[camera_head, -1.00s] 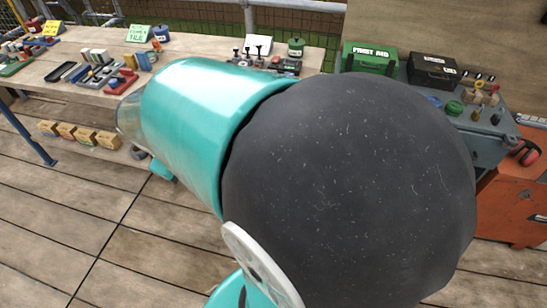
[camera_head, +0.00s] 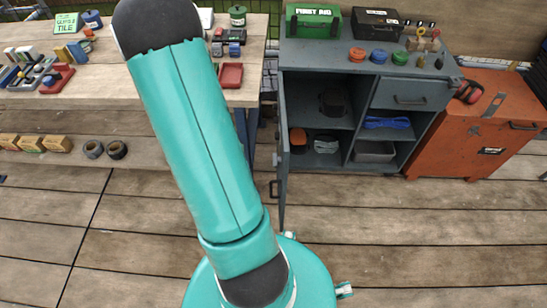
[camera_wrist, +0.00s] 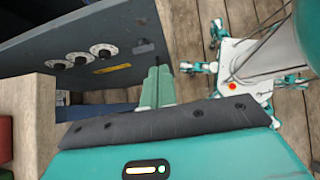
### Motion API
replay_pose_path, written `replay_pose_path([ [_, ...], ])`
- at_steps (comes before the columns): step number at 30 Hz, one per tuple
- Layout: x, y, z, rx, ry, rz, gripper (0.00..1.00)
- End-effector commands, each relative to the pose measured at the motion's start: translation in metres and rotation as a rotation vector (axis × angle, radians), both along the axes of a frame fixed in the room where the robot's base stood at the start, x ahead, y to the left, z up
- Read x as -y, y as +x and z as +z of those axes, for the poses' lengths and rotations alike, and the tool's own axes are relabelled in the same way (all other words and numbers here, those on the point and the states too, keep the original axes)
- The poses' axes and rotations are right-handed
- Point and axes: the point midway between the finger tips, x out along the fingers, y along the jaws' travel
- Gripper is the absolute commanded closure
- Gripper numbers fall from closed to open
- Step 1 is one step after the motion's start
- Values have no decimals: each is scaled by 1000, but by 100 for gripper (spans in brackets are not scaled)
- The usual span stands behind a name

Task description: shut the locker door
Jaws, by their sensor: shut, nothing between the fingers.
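The grey-blue locker (camera_head: 345,75) stands right of the workbench with its shelves exposed. Its door (camera_head: 282,150) is swung wide open and seen nearly edge-on at the locker's left side, with a dark handle (camera_head: 273,189) on its left face. In the wrist view a grey-blue panel with several round dials, apparently the door (camera_wrist: 110,35), fills the upper left. My gripper (camera_wrist: 158,72) is shut and empty, close beside the panel's lower right edge; I cannot tell if they touch. The gripper is not visible in the head view.
The wooden workbench (camera_head: 100,77) is left of the door, holding tools and small parts. Its pale timber also seems to show at left in the wrist view. An orange cabinet (camera_head: 490,125) stands right of the locker. The plank floor (camera_head: 420,230) in front is clear.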

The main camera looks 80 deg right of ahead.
Motion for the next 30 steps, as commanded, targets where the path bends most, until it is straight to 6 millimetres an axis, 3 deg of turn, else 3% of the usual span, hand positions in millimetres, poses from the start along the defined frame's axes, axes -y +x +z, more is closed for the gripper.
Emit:
replay_pose_path([
  [8,7,-17,-18,-21,16,1,100],
  [21,25,-74,-78,-20,16,0,100],
  [30,37,-108,-77,-16,11,1,100],
])
